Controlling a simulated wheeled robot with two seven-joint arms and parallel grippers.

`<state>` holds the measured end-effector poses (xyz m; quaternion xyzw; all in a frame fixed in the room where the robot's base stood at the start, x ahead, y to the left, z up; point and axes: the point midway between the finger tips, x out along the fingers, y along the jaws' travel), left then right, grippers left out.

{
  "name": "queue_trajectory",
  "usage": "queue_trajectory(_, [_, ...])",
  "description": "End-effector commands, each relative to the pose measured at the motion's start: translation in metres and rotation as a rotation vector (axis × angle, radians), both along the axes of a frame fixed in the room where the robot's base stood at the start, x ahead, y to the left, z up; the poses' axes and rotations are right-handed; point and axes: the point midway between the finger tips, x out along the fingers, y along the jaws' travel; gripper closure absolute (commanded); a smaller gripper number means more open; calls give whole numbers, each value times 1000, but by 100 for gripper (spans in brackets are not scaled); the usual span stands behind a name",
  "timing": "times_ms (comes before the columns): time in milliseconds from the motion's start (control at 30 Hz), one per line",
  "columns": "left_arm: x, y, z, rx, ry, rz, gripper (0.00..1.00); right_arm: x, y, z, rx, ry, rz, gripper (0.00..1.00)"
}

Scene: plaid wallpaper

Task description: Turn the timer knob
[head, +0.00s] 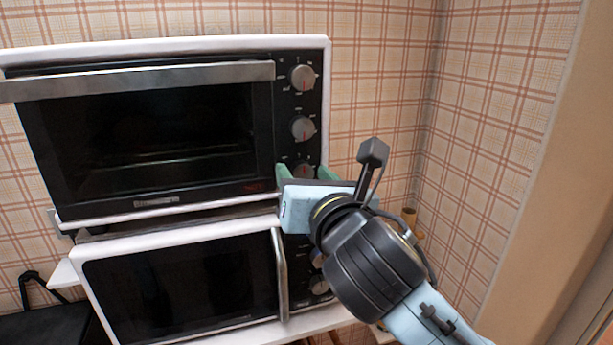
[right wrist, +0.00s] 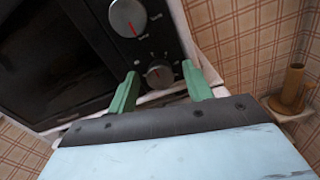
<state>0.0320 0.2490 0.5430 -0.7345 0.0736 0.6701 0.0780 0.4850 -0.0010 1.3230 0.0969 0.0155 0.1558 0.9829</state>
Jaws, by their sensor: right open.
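The toaster oven (head: 150,131) has three round grey knobs in a column on its black right panel: a top knob (head: 303,78), a middle knob (head: 302,128) and a bottom knob (head: 303,170). Which one is the timer I cannot read. My right gripper (head: 304,175) is open at the bottom knob, with its green fingers to either side. In the right wrist view the bottom knob (right wrist: 159,74) shows between the fingertips, with a gap on both sides. The middle knob (right wrist: 128,17) is above it. My left gripper is not in view.
A microwave (head: 185,287) stands under the toaster oven on a white shelf (head: 327,320), close below my right gripper. A brown wooden object (right wrist: 293,82) stands to the right. A plaid wall (head: 390,80) is behind. Space right of the ovens is mostly free.

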Motion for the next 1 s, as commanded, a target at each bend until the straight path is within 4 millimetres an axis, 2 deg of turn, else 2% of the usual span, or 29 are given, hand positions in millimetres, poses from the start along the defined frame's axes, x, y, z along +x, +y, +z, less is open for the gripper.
queue_trajectory(200, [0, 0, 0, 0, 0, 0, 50, 0, 0, 0, 0, 0, 0, 50])
queue_trajectory(500, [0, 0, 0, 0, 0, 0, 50, 0, 0, 0, 0, 0, 0, 89])
queue_trajectory(567, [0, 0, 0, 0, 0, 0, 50, 0, 0, 0, 0, 0, 0, 94])
queue_trajectory(767, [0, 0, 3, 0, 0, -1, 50, 0, 0, 0, 15, 5, -1, 94])
queue_trajectory(1000, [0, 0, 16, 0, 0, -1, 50, 0, 0, 2, 113, 40, 1, 94])
